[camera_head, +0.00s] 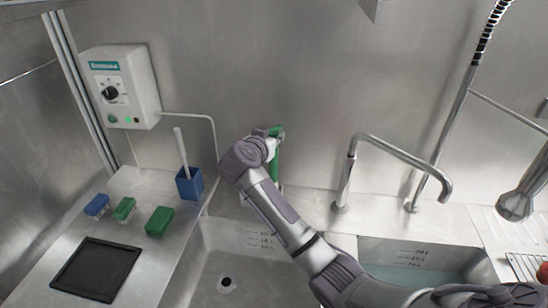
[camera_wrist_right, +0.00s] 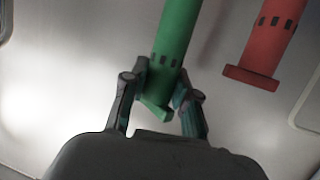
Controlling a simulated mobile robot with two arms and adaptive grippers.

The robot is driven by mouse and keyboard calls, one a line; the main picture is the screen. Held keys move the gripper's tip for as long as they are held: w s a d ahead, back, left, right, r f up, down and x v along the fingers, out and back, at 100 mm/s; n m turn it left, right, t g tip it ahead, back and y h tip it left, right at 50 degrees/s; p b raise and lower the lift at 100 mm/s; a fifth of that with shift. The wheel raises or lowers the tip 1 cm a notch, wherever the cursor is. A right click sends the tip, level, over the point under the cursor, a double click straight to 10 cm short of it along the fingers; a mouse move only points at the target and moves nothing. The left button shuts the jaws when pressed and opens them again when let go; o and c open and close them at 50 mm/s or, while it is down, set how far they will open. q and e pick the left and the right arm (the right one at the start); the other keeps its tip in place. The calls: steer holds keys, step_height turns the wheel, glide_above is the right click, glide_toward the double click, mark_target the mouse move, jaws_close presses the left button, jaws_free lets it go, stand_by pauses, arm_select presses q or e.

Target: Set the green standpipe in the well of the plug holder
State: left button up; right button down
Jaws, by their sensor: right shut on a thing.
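The green standpipe (camera_head: 275,163) hangs roughly upright near the back wall, behind the sink, in the head view. My right gripper (camera_head: 272,137) is at its upper part, and my own wrist partly hides it. In the right wrist view, the fingers of the right gripper (camera_wrist_right: 165,92) close around the green standpipe (camera_wrist_right: 176,45) near its flanged, slotted end. Its other end runs out of the picture. I cannot make out the plug holder or its well; my right arm covers part of that area. My left gripper is not in view.
A red standpipe (camera_wrist_right: 270,42) is beside the green one in the right wrist view. A tap (camera_head: 349,168) stands right of my arm. A blue holder (camera_head: 189,184) with a white-handled tool, a green block (camera_head: 159,221) and a black mat (camera_head: 97,269) are on the left counter.

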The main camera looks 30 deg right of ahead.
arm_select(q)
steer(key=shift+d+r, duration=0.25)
arm_select(e)
step_height(320, 180, down, 5)
steer(key=shift+d, duration=0.1)
arm_select(q)
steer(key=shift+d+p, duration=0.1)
steer(key=shift+p, duration=0.2)
arm_select(e)
steer(key=c, duration=0.9)
jaws_free()
steer(key=shift+f, duration=0.15)
arm_select(q)
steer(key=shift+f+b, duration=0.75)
steer(key=shift+b, duration=0.05)
arm_select(e)
steer(key=v, duration=1.2)
steer(key=shift+r, duration=0.25)
